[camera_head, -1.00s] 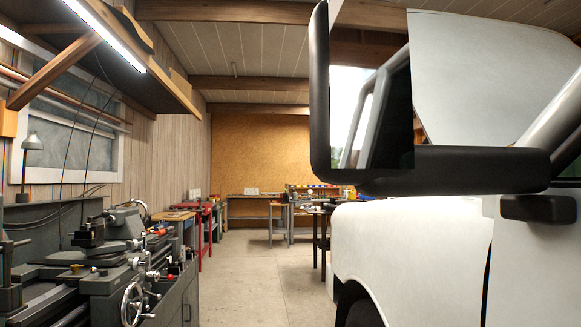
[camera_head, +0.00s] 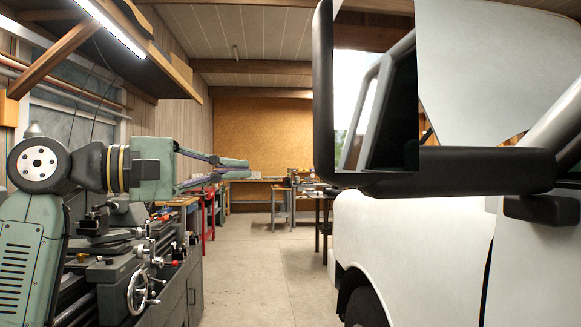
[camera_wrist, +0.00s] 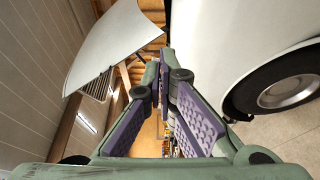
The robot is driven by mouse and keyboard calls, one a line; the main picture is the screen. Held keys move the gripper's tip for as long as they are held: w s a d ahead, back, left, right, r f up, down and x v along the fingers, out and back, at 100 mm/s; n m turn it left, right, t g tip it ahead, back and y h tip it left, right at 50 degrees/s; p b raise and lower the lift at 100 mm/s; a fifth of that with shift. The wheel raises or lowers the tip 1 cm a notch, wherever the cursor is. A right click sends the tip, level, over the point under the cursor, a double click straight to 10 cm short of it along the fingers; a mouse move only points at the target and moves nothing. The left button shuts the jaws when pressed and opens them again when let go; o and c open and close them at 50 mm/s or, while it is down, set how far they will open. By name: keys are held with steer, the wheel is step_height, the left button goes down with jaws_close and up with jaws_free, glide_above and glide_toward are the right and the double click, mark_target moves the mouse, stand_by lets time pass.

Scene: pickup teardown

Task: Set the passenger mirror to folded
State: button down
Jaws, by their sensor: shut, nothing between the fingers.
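The passenger mirror (camera_head: 323,110) is a large black-framed mirror at the upper right of the head view. It stands out from the white pickup (camera_head: 410,235) on a thick black arm (camera_head: 480,168). Its glass reflects a window pillar and a pale panel. My gripper (camera_head: 246,163) reaches in from the left, pointing right toward the mirror. Its fingers look closed and empty, and in the picture a gap separates them from the frame. In the wrist view my fingers (camera_wrist: 164,72) lie close together. I cannot make out the mirror there.
A lathe (camera_head: 135,270) stands at the left under a shelf (camera_head: 140,45) with a lamp. Workbenches (camera_head: 280,195) stand at the back. The floor (camera_head: 260,275) between lathe and pickup is clear. The pickup's wheel (camera_wrist: 285,92) shows at the right of the wrist view.

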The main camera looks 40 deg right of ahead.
steer(key=shift+d, duration=0.1)
steer(key=s+d+p, duration=0.3)
steer(key=s+d, duration=0.2)
steer(key=d, duration=0.2)
steer(key=shift+s+d+p, duration=0.25)
steer(key=shift+p, duration=0.05)
stand_by(0.4)
